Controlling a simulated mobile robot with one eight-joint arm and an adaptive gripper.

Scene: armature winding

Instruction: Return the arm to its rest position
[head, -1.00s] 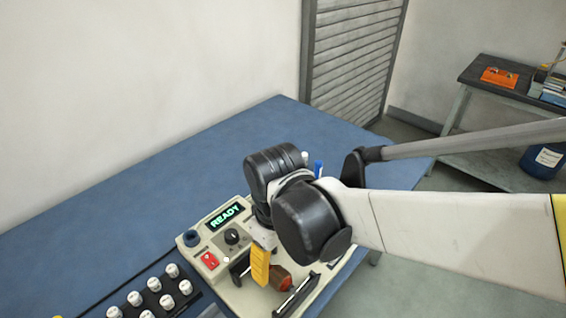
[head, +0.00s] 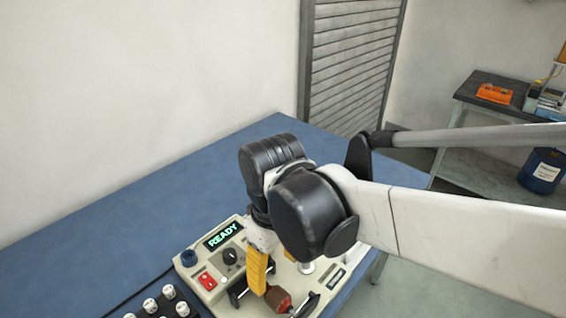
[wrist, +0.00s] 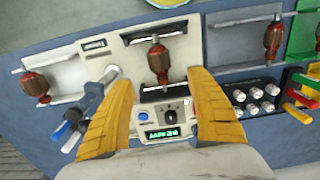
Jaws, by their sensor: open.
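My gripper (wrist: 160,74) is open, its two yellow fingers spread and empty in the wrist view. It hangs above the cream winding machine (wrist: 130,55), whose lit display (head: 223,235) reads READY in the head view. A red-brown armature with a copper-coloured middle (wrist: 158,58) sits in the machine, seen between and beyond the fingers. In the head view, one yellow finger shows near the armature (head: 278,298), and my arm's black joints cover part of the machine. The arm is bent, reaching in from the right.
A grey tray (wrist: 60,74) with an armature lies left of the machine in the wrist view, beside blue- and white-handled items (wrist: 72,125). White spools (wrist: 268,90) and another armature (wrist: 273,38) are to the right. The blue bench (head: 110,215) is clear at the back left.

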